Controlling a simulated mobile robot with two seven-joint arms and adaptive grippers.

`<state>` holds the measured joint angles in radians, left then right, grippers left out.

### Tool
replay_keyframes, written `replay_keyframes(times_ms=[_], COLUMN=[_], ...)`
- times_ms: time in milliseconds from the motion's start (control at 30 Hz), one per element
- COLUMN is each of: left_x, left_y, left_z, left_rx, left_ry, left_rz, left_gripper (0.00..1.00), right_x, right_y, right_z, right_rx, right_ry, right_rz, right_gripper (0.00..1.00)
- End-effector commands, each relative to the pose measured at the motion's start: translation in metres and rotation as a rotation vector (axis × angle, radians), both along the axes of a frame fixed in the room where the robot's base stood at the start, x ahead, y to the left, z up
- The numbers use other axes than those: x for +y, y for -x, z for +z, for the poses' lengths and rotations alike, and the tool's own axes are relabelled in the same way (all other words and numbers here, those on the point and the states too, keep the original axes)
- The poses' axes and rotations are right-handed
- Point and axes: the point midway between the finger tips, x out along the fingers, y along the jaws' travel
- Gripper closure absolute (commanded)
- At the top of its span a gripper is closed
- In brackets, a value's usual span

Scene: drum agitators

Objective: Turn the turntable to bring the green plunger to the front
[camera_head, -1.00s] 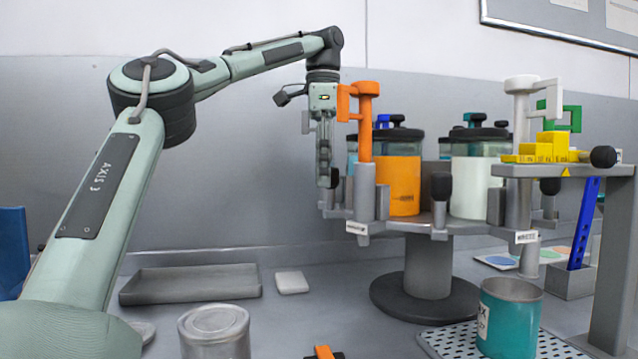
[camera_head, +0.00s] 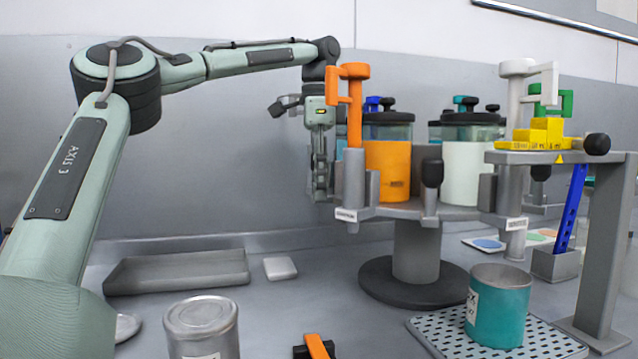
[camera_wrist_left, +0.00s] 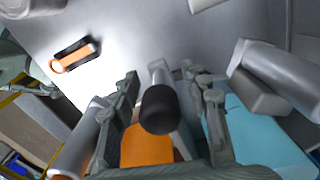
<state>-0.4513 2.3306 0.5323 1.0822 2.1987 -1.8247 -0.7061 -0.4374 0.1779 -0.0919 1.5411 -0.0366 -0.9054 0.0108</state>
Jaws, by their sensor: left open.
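The turntable (camera_head: 400,209) is a grey disc on a round pedestal, carrying jars and coloured plungers. The orange plunger (camera_head: 354,110) stands at its left front, the white plunger (camera_head: 516,90) at its right. The green plunger (camera_head: 566,101) is at the far right, partly hidden behind the white plunger and yellow blocks. My left gripper (camera_head: 321,190) is beside the turntable's left rim, behind the orange plunger. In the left wrist view, the open fingers (camera_wrist_left: 168,88) are on either side of a black-tipped knob (camera_wrist_left: 160,110), with gaps visible; contact cannot be told.
Yellow stepped blocks (camera_head: 538,135) sit on a grey stand (camera_head: 602,250) at the right. A teal cup (camera_head: 498,308) stands on a perforated mat (camera_head: 440,336). A can (camera_head: 200,325), grey tray (camera_head: 177,271) and white block (camera_head: 280,268) are on the table at left.

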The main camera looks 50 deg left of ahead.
Motion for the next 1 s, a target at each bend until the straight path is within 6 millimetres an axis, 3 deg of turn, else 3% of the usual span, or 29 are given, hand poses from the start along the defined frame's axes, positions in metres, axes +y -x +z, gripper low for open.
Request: replay_keyframes(times_ms=[233, 600, 1000], left_x=[0.0001, 0.0002, 0.0030], left_y=[0.0000, 0.0000, 0.0015], left_z=[-0.0005, -0.0003, -0.0002], left_rx=[0.000, -0.001, -0.001], left_ry=[0.000, -0.001, 0.000], left_rz=[0.000, 0.000, -0.002], left_gripper=[0.56, 1.00, 1.00], right_x=[0.0000, 0.0000, 0.0000], right_y=[-0.0002, -0.0003, -0.0003], right_z=[-0.0001, 0.0000, 0.0001], right_rx=[0.000, -0.001, 0.000], right_ry=[0.000, 0.000, 0.000], right_rz=[0.000, -0.001, -0.001], right_gripper=[0.60, 0.60, 0.60])
